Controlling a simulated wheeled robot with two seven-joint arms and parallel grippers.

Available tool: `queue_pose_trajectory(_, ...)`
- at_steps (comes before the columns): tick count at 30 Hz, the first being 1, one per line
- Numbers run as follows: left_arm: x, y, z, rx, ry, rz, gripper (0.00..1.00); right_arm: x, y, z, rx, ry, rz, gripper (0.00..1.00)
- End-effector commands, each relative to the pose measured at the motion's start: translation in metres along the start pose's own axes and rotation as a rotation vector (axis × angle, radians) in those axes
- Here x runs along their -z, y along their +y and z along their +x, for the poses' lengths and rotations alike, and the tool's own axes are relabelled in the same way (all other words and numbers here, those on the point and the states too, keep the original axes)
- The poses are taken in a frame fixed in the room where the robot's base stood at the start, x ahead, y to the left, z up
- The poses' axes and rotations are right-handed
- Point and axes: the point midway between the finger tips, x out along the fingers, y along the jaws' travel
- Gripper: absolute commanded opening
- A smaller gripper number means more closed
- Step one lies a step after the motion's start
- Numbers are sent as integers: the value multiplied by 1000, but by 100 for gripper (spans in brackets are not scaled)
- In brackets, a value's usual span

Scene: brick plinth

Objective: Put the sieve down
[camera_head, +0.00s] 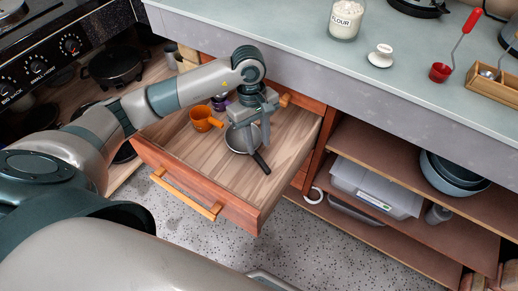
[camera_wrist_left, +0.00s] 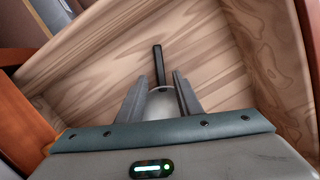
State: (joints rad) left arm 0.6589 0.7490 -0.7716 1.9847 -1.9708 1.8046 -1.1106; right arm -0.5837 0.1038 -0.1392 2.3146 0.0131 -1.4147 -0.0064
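The sieve (camera_head: 236,139), a round grey bowl with a black handle, lies in the open wooden drawer (camera_head: 203,167). Its handle points to the lower right in the head view. My left gripper (camera_head: 258,145) reaches down into the drawer over the sieve and hides part of it. In the left wrist view the two fingers (camera_wrist_left: 161,82) stand apart, with the pale rounded sieve (camera_wrist_left: 160,104) between and below them and its black handle (camera_wrist_left: 158,62) pointing away. The fingers look open; no clear grip on the sieve shows. My right gripper is not in view.
An orange cup (camera_head: 204,121) and a purple item (camera_head: 220,102) sit in the drawer left of the sieve. The drawer's front and right side are bare. The countertop (camera_head: 290,40) overhangs behind; open shelves (camera_head: 400,215) stand to the right.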

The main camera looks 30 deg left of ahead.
Motion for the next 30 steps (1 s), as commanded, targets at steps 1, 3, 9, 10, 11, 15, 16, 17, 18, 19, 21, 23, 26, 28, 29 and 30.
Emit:
queue_pose_trajectory(1,1,1,-11,-4,3,1,32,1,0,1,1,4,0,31)
queue_pose_trajectory(3,1,1,-24,-4,2,0,32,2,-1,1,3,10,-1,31)
queue_pose_trajectory(9,1,1,-53,-2,1,-1,32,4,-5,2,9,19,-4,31)
queue_pose_trajectory(10,1,1,-57,-2,1,-1,32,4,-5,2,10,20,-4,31)
queue_pose_trajectory(11,1,1,-59,-2,1,-1,32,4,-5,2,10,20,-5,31)
queue_pose_trajectory(15,0,0,-67,-1,0,0,32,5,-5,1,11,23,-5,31)
queue_pose_trajectory(16,0,0,-68,-1,0,0,32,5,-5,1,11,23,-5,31)
queue_pose_trajectory(17,0,0,-68,-1,0,0,32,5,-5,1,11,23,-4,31)
queue_pose_trajectory(18,0,0,-69,-1,0,0,32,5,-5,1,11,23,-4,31)
queue_pose_trajectory(19,0,0,-69,-1,0,0,32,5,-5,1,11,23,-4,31)
queue_pose_trajectory(21,0,0,-69,0,0,0,32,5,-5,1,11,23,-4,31)
queue_pose_trajectory(23,0,0,-69,0,0,0,32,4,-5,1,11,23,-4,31)
queue_pose_trajectory(26,0,0,-68,0,0,0,32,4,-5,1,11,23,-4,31)
queue_pose_trajectory(28,0,0,-68,0,-1,0,32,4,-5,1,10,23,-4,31)
queue_pose_trajectory(29,0,0,-68,0,-1,0,32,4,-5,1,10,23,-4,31)
queue_pose_trajectory(30,0,0,-68,0,-1,0,32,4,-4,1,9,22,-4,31)
